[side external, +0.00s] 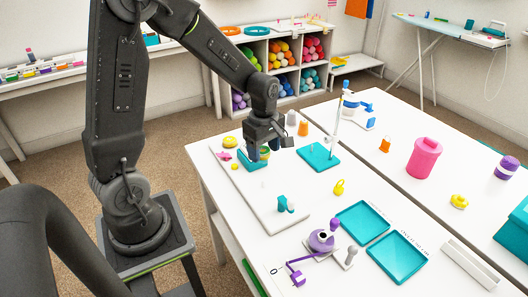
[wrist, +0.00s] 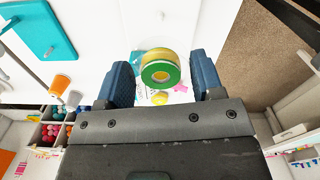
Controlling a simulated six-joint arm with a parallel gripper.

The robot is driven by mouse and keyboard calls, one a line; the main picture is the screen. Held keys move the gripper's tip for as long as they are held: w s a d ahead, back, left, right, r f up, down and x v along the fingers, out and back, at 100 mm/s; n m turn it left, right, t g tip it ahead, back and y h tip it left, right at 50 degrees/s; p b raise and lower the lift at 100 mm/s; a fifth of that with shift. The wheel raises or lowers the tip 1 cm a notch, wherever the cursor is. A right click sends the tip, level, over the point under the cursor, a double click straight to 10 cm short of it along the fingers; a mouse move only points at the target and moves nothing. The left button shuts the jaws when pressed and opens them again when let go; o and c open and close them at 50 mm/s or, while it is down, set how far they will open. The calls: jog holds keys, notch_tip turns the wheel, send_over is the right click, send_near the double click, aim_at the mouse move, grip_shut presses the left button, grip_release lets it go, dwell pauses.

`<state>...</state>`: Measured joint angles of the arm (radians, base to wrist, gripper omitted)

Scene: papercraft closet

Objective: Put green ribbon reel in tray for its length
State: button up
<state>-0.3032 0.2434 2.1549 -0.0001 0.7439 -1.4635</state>
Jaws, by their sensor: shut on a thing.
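The green ribbon reel (wrist: 160,73) has a green face, a yellow centre and a yellowish rim. In the wrist view it lies between the two fingers of my gripper (wrist: 161,80), which is shut on it. In the side view my gripper (side external: 262,152) is low over the white board at the table's left end, and the reel is mostly hidden there. Two shallow teal trays, one farther back (side external: 362,222) and one nearer (side external: 397,259), lie empty to the right of the gripper. Small printed labels run by their edges, too small to read.
A teal stand base (side external: 318,157) with an upright post is right of my gripper. A purple tape device (side external: 321,241) stands before the trays. A yellow item (side external: 339,187) and a teal piece (side external: 286,204) lie between. A pink canister (side external: 424,158) stands farther right.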

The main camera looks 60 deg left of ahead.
jog(key=shift+r, duration=0.8)
notch_tip(320, 180, up, 3)
dwell(0.6)
